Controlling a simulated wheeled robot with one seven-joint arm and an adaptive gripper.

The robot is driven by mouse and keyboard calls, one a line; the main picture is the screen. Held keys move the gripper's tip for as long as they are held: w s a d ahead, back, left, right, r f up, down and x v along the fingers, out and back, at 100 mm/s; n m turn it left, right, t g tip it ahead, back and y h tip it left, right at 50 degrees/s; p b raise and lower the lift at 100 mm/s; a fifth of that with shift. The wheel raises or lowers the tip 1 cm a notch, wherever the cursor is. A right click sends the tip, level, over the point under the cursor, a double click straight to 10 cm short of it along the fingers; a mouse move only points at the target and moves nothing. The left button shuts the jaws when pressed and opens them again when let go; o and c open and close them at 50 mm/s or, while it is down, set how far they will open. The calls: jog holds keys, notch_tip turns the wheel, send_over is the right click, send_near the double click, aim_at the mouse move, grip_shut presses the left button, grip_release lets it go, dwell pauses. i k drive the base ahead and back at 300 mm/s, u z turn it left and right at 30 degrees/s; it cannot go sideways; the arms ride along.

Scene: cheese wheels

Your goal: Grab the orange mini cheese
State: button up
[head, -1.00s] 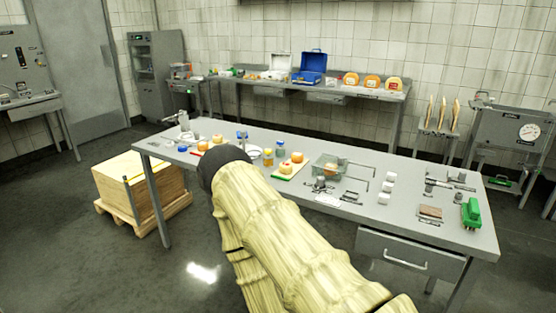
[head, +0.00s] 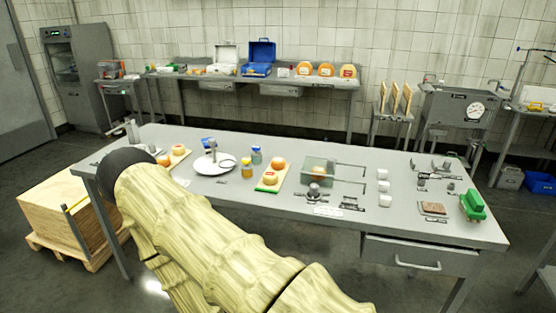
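Small round orange cheeses stand on the long grey table (head: 400,226). One orange mini cheese (head: 278,163) sits at the back of the middle board (head: 268,187), behind a paler cheese with a red mark (head: 270,178). Another orange one (head: 179,149) is on the left board (head: 183,158), with a further orange piece (head: 163,160) near the dark end of my arm. My sleeved arm crosses the lower left, its dark end over the table's left part. My gripper's fingers do not show, so what they do is hidden.
A white scale-like dish (head: 214,164), small jars (head: 247,168) and a clear box (head: 319,170) stand among the boards. White blocks, metal tools and a green device (head: 473,205) fill the right side. A wooden crate (head: 60,212) stands by the table's left end.

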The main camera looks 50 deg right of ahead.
aim_at(277, 163)
jog(key=z, duration=0.55)
jog(key=i, duration=0.8)
jog(key=z, duration=0.65)
